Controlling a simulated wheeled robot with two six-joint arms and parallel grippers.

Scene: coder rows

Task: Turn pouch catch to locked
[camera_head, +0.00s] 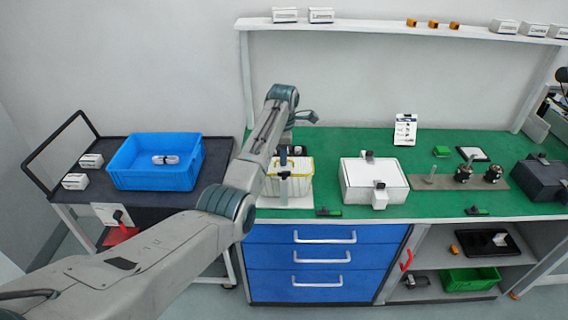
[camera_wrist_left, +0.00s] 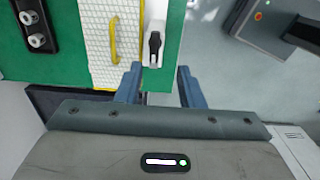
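The white, ribbed pouch with yellow trim (camera_head: 299,183) stands on the green bench, left of the white case. It also shows in the wrist view (camera_wrist_left: 97,38) with a yellow strap. Beside the strap is a white plate with a dark lever, apparently the catch (camera_wrist_left: 154,46); which setting it is at I cannot tell. My left gripper (camera_head: 308,117) is above the pouch area. In the wrist view its blue-grey fingers (camera_wrist_left: 159,84) are apart, with nothing between them. They show just below the catch in the picture, apparently apart from it. My right gripper is out of view.
A white case (camera_head: 360,170) with dark latches stands right of the pouch. A plate with several knobs (camera_head: 462,182) and a dark box (camera_head: 540,180) lie farther right. A blue bin (camera_head: 150,177) stands on the left cart. A shelf (camera_head: 400,27) runs above.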

